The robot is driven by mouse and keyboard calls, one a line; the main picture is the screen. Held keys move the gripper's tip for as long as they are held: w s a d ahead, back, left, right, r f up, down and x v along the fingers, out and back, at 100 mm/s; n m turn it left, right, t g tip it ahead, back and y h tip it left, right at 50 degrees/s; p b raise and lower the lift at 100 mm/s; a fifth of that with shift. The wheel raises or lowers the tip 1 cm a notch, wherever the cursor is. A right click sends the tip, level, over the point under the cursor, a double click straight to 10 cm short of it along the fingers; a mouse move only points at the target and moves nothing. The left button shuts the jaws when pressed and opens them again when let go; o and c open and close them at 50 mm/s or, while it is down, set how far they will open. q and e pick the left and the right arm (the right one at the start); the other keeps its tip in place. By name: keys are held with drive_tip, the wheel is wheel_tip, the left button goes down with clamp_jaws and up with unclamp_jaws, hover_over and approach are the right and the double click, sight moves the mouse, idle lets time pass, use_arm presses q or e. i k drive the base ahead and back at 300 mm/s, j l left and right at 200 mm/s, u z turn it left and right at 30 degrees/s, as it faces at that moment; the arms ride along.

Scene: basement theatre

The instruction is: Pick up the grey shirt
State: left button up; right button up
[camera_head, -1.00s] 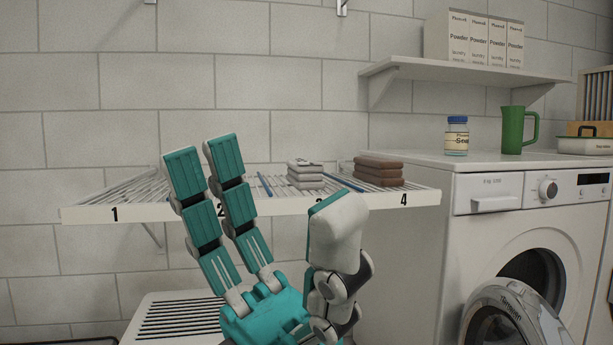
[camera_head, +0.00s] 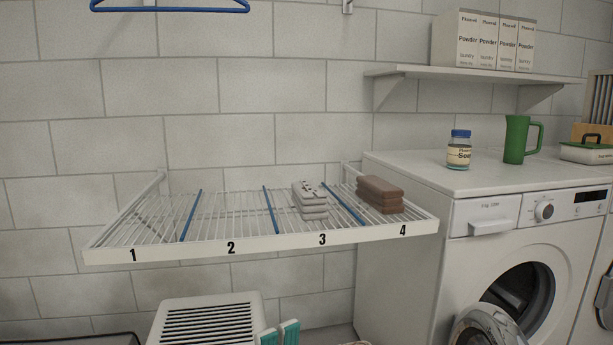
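The grey shirt (camera_head: 312,203) appears to be the folded grey stack on the wire rack (camera_head: 200,250), in the section marked 3. Its top looks patterned. One gripper, seemingly my right one (camera_head: 317,338), shows only its teal fingertips and a pale thumb tip at the bottom edge. It is below and in front of the rack, apart from the shirt. A gap shows between the fingers and the thumb, so it looks open and empty. The rest of that hand is out of frame. My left gripper is not in view.
A folded brown stack (camera_head: 380,195) lies in section 4, right of a blue divider (camera_head: 344,204). Sections 1 and 2 are empty. The washing machine (camera_head: 480,220) stands at the right with its door open. A white slatted box (camera_head: 190,305) is below the rack.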

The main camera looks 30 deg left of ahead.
sight(309, 201)
drive_tip(key=i+j+u, duration=0.1)
drive_tip(key=u, duration=1.55)
drive_tip(key=i+l+u, duration=0.25)
drive_tip(key=i+j, duration=0.1)
